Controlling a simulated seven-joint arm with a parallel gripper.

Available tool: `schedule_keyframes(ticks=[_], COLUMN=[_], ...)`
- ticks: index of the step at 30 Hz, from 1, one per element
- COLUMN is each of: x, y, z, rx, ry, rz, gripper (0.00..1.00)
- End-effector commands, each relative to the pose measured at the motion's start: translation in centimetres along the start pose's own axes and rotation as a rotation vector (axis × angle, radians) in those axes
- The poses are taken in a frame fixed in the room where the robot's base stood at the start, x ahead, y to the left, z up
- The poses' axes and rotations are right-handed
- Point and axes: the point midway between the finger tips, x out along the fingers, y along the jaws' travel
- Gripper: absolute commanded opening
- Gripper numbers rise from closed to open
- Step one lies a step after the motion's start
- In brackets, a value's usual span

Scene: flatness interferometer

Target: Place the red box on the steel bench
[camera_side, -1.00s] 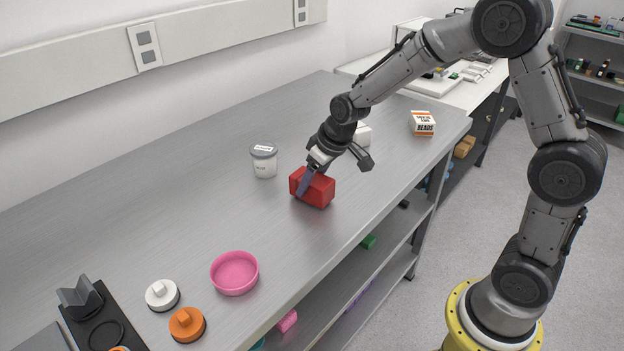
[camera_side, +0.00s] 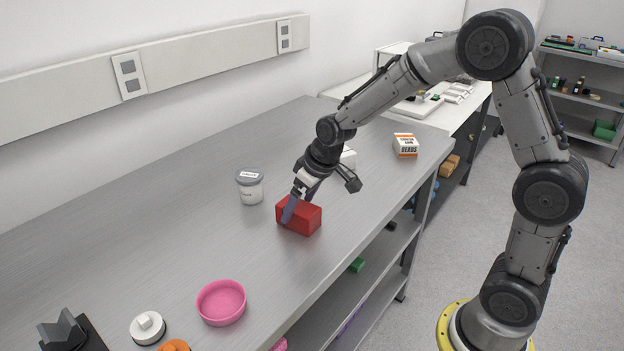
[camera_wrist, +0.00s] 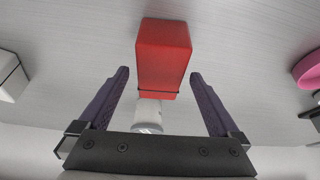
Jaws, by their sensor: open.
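The red box (camera_side: 301,218) sits on the steel bench (camera_side: 200,245), near its front edge. My gripper (camera_side: 294,208) is at the box, pointing down, with one purple finger in front of the box's left part. The other finger is partly hidden in the side view. In the wrist view my gripper (camera_wrist: 158,74) is open, its fingers apart on either side of the red box (camera_wrist: 163,55), with visible gaps between fingers and box.
A lidded white jar (camera_side: 250,187) stands left of the box. A pink dish (camera_side: 221,302), a white knobbed disc (camera_side: 147,327) and a dark V-shaped block (camera_side: 65,332) are nearer the camera. A white-orange carton (camera_side: 405,145) stands farther back. Bench between is clear.

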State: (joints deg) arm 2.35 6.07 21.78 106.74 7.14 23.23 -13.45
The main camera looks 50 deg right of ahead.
Motion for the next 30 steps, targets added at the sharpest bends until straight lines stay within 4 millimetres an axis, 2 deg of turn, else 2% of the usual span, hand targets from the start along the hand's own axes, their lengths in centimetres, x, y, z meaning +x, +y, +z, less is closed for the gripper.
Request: schedule_keyframes(ticks=[9, 15, 21, 26, 30], x=[-7.1, -10.6, -12.3, -12.8, -15.2], y=[0.4, 0.4, 0.4, 0.3, -0.4], z=[0.0, 0.0, 0.1, 0.3, 2.5], rx=[0.001, 0.002, 0.002, 0.002, 0.009], ry=[0.006, 0.005, 0.001, 0.003, 0.019], rz=[0.001, 0.001, 0.001, 0.001, 0.005], gripper=[0.98, 0.98, 0.98, 0.98, 0.98])
